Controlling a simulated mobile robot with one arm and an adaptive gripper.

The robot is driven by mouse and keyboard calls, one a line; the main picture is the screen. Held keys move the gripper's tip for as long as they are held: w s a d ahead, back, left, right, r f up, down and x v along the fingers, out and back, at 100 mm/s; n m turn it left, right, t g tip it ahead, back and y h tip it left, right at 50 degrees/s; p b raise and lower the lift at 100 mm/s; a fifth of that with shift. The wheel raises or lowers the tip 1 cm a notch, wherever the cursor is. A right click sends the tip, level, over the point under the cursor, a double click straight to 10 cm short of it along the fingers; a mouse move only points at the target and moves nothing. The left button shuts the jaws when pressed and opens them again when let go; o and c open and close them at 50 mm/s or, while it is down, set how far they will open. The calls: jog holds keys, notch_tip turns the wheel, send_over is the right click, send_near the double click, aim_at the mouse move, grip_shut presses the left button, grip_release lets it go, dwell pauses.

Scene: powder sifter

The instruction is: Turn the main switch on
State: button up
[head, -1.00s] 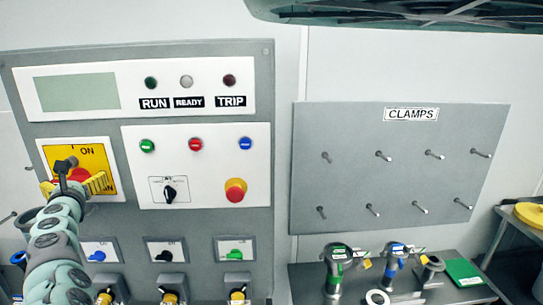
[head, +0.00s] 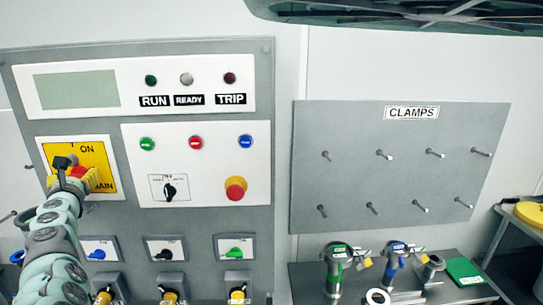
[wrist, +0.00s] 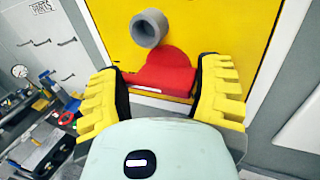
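The main switch (head: 80,172) is a red handle on a yellow plate (head: 97,160) lettered ON and MAIN, at the left of the panel. It also shows in the wrist view as a red handle (wrist: 165,73) beside a grey cylinder (wrist: 149,28). My gripper (head: 73,182) is at the switch, with its yellow fingers on both sides of the red handle. In the wrist view my gripper (wrist: 162,88) appears shut on the handle; the contact faces are partly hidden. My arm and gripper hide part of the plate.
Right of the switch is a white panel (head: 210,185) with green, red and blue buttons, a black selector (head: 169,189) and a red emergency knob (head: 235,188). Smaller switches (head: 165,253) sit below. A clamp board (head: 340,150) with pegs and a bench (head: 310,280) with tools stand further right.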

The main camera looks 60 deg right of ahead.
jog(key=shift+s+d, duration=0.15)
jog(key=shift+d, duration=0.1)
jog(key=c, duration=0.4)
jog(key=shift+d+f, duration=0.1)
jog(key=shift+f, duration=0.05)
